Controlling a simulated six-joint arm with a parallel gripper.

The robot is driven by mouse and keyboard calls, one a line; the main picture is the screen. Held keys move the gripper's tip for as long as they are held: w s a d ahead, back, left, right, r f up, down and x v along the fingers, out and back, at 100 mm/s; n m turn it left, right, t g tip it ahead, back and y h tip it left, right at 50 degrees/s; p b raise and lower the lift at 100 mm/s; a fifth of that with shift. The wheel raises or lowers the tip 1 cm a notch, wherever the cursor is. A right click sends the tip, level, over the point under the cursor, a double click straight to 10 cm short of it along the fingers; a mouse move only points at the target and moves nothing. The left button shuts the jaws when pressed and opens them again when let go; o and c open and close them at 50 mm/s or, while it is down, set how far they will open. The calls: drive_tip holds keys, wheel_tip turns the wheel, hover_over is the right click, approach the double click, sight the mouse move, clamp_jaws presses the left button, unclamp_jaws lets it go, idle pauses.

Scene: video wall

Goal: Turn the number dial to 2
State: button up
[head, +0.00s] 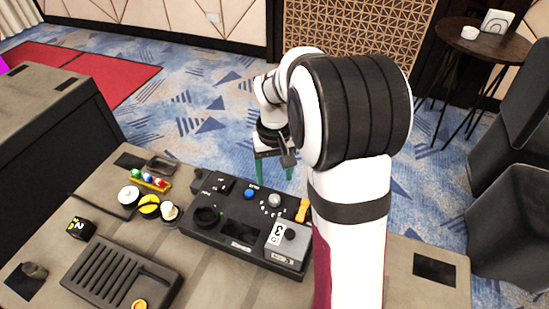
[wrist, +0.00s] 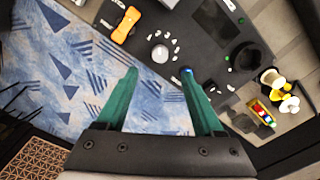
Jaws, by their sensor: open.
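A light grey round knob (head: 274,200) with a ring of small white marks stands on the black control panel (head: 205,226). In the wrist view the knob (wrist: 160,53) lies just ahead of the fingertips, between their lines. The marks are too small to read, so I cannot tell its setting. A grey box (head: 288,246) at the panel's near right has a black knob and a white label showing 3. My gripper (head: 274,175) has green fingers, spread apart and empty, beyond the panel's far edge; the fingertips also show in the wrist view (wrist: 158,71).
An orange handle (head: 303,210) stands right of the grey knob, and a blue button (head: 250,194) stands left. A black round knob (head: 206,215) is further left. Coloured buttons (head: 150,180), a numbered black cube (head: 80,228) and a ribbed tray (head: 122,275) occupy the left side.

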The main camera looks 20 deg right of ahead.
wheel_tip(320, 180, up, 6)
drive_tip(key=shift+r, duration=0.2)
drive_tip(key=s+a+m+y, duration=0.1)
drive_tip(key=s+a, duration=0.4)
drive_tip(key=s, duration=0.7)
drive_tip(key=s+a+m, duration=0.2)
drive_tip(key=s+a, duration=0.4)
drive_tip(key=s, duration=0.7)
drive_tip(key=shift+a+r+y, duration=0.15)
drive_tip(key=shift+a+y, duration=0.05)
drive_tip(key=shift+y, duration=0.2)
idle(0.7)
